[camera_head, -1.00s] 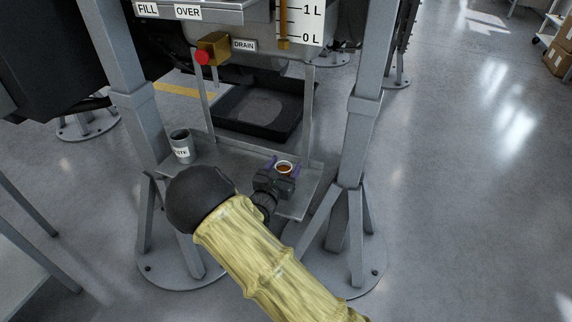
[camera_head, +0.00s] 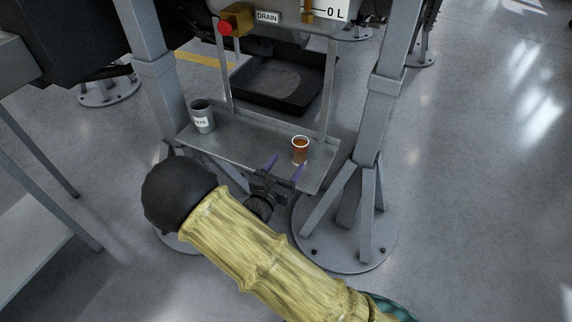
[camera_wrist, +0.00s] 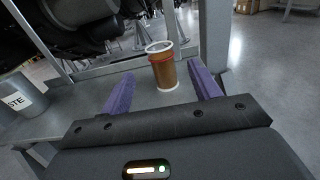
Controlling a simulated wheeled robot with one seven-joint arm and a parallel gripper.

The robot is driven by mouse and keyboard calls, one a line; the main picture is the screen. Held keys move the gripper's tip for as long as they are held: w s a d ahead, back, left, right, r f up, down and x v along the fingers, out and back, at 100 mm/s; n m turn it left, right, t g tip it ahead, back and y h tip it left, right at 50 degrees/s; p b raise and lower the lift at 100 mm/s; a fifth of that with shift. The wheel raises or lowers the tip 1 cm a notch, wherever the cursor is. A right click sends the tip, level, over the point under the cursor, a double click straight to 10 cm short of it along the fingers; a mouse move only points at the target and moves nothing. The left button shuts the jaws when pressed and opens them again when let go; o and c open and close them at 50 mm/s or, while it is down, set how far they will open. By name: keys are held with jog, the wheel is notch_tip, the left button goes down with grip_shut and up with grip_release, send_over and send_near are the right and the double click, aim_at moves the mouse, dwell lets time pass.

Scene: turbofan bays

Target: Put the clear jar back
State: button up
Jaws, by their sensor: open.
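The clear jar (camera_head: 300,150) stands upright on the right part of a grey metal shelf (camera_head: 245,150), with brown-orange liquid inside. It also shows in the wrist view (camera_wrist: 164,68), standing beyond and between my two purple fingers. My gripper (camera_head: 285,168) is open and empty at the shelf's front edge, apart from the jar. The fingers also show in the wrist view (camera_wrist: 160,92), spread wide with nothing between their tips.
A grey cup with a label ending in "STE" (camera_head: 202,117) stands at the shelf's left end. Grey frame posts (camera_head: 384,90) flank the shelf. A brass drain valve with a red knob (camera_head: 236,20) is above. A black tray (camera_head: 285,85) lies behind.

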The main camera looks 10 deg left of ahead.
dwell(0.4)
jog(key=s+d+m+g+h, duration=0.2)
jog(key=s+d+m+g, duration=0.3)
jog(key=d+m+g, duration=0.4)
jog(key=s+d+m+g+h, duration=0.2)
jog(key=s+d+m+g, duration=0.3)
jog(key=d, duration=0.7)
jog(key=s+r+m+y, duration=0.6)
jog(key=m+y, duration=0.4)
jog(key=m, duration=0.8)
jog(key=shift+s+d+r, duration=0.3)
jog(key=shift+s+r, duration=0.05)
jog(key=shift+r, duration=0.15)
jog(key=shift+r, duration=0.1)
